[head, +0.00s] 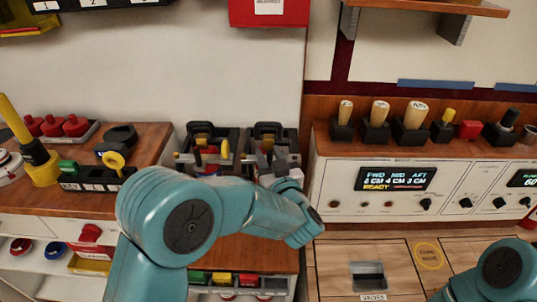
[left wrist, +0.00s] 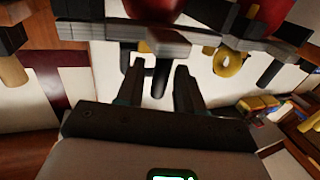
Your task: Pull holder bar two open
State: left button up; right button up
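Two black holders stand side by side on the middle counter in the head view: a left one (head: 207,142) and a right one (head: 268,131). Each has a black bar across its top and coloured parts inside. I cannot read a number on either. My left gripper (head: 276,163) is at the front of the right holder and hides part of it. In the left wrist view its two dark fingers (left wrist: 155,88) stand apart, with a dark upright piece visible between or beyond them; contact cannot be told. My right gripper is outside both views.
Left of the holders is a wooden counter with red knobs (head: 75,126) and a yellow-handled tool (head: 40,160). To the right stands a white control panel (head: 455,188) with several handles above it. Coloured blocks (head: 222,279) sit in a lower rack.

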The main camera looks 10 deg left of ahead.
pick_arm(q)
grip_shut()
